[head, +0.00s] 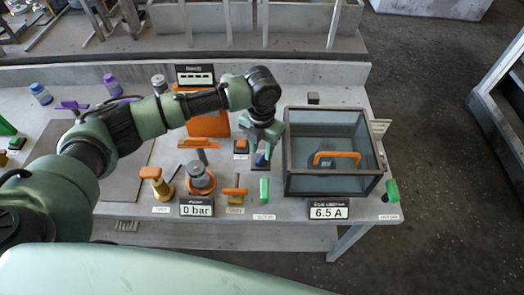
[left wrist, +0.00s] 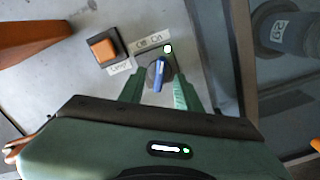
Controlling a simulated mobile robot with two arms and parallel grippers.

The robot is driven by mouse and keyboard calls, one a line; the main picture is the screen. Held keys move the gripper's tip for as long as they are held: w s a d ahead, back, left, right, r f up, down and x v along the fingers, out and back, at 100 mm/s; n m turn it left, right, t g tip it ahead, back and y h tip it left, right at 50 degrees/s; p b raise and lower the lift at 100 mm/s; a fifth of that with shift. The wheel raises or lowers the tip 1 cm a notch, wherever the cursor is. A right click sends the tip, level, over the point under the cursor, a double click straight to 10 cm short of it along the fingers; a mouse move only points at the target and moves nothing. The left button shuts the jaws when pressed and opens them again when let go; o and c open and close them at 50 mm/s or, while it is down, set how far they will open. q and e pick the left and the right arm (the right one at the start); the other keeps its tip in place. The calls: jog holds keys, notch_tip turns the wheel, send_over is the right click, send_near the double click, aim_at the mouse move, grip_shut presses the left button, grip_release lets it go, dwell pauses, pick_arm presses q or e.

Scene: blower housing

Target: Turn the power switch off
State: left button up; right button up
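The knob's upper end points up toward the labels in the left wrist view. In the head view the blue knob (head: 261,160) shows just below my left gripper (head: 264,147). In the left wrist view the two green fingers of my left gripper (left wrist: 158,92) stand apart on either side of the knob. A gap shows on both sides; contact cannot be told. My right gripper is not in view.
An orange button (left wrist: 103,47) sits left of the switch. A glass-walled box (head: 335,192) with an orange handle stands close on the right. Orange valves (head: 201,180), a green handle (head: 264,190) and readouts "0 bar" (head: 197,209) and "6.5 A" (head: 328,211) line the bench front.

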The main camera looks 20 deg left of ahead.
aim_at(261, 159)
pick_arm(q)
notch_tip(261, 159, down, 2)
jog(key=shift+f, duration=0.4)
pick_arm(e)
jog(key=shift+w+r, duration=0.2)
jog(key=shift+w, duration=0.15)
pick_arm(q)
grip_shut()
